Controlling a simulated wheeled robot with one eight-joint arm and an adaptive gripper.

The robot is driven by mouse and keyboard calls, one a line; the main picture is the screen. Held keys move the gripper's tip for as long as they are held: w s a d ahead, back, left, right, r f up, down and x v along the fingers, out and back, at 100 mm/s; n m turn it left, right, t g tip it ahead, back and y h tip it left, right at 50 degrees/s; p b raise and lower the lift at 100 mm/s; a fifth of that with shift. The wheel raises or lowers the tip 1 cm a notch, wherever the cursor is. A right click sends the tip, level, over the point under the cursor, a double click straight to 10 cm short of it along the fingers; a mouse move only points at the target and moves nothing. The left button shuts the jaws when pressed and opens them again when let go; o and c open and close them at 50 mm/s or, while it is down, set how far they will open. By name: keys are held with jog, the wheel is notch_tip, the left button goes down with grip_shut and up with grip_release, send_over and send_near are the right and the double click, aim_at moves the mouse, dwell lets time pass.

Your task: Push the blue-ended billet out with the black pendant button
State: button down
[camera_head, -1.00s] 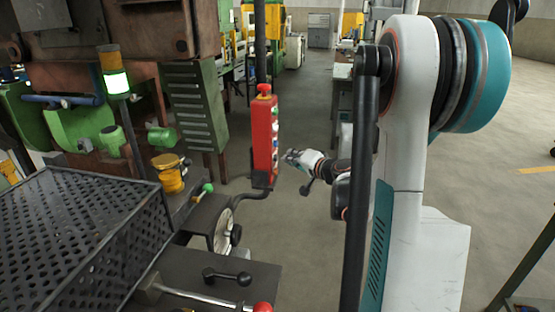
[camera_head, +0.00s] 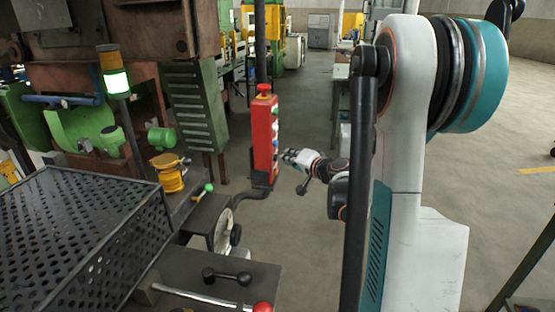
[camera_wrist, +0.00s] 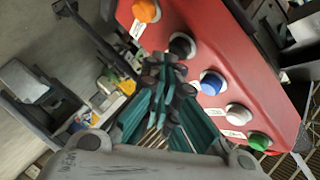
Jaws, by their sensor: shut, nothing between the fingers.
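The red pendant box (camera_head: 263,142) hangs upright in the middle of the head view. In the wrist view its face (camera_wrist: 205,30) runs diagonally with a row of buttons: orange (camera_wrist: 146,10), black (camera_wrist: 182,45), blue (camera_wrist: 211,82), white (camera_wrist: 237,114) and green (camera_wrist: 259,141). My gripper (camera_wrist: 164,72) is shut and empty, its fingertips just beside the black button and partly overlapping its lower edge. I cannot tell whether they touch it. In the head view my gripper (camera_head: 287,156) is close to the pendant's right side. No blue-ended billet can be made out.
A perforated metal guard (camera_head: 85,235) fills the lower left. A lever panel (camera_head: 205,275) with a red-knobbed bar and a round gauge (camera_head: 222,230) stand below the pendant. Open floor (camera_head: 300,245) lies right of the panel.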

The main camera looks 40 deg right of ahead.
jog(key=shift+w+a, duration=0.3)
dwell(0.5)
jog(key=shift+s+d, duration=0.1)
jog(key=shift+d, duration=0.05)
dwell(0.3)
jog(key=shift+s+d, duration=0.45)
jog(key=shift+s, duration=0.15)
jog(key=s+d, duration=0.3)
jog(key=shift+s+d+b, duration=0.15)
jog(key=shift+s+b, duration=0.2)
jog(key=shift+s, duration=0.05)
dwell(3.0)
